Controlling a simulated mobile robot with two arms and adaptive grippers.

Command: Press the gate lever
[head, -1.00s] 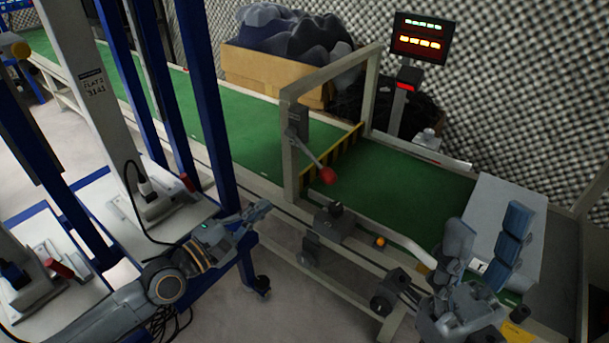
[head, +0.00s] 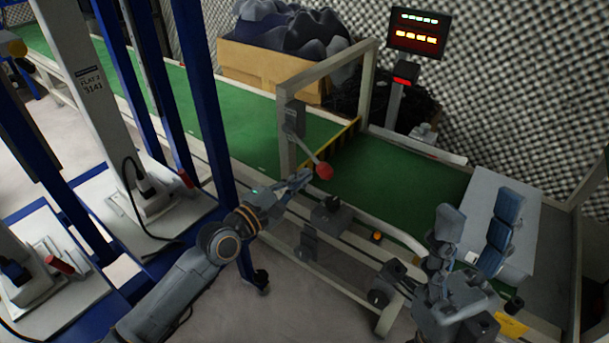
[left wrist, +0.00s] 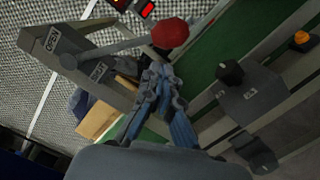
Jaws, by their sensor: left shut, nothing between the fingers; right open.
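The gate lever (head: 310,152) is a thin rod with a red ball knob (head: 324,171), mounted on the near post of the pale gate frame (head: 284,140) over the green conveyor. The rod slopes down to the right. In the left wrist view the red knob (left wrist: 170,33) is just beyond the fingertips, with labels "OPEN" and "SHUT" by the lever's pivot. My left gripper (head: 306,178) is shut and empty, its tips close to the knob's left side; I cannot tell whether they touch. My right gripper (head: 471,232) is open and empty at the lower right.
A black knob on a box (head: 332,204) and an orange button (head: 377,236) sit along the conveyor's near rail. Blue posts (head: 212,110) stand left of my left arm. A lit display (head: 417,33) stands behind.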

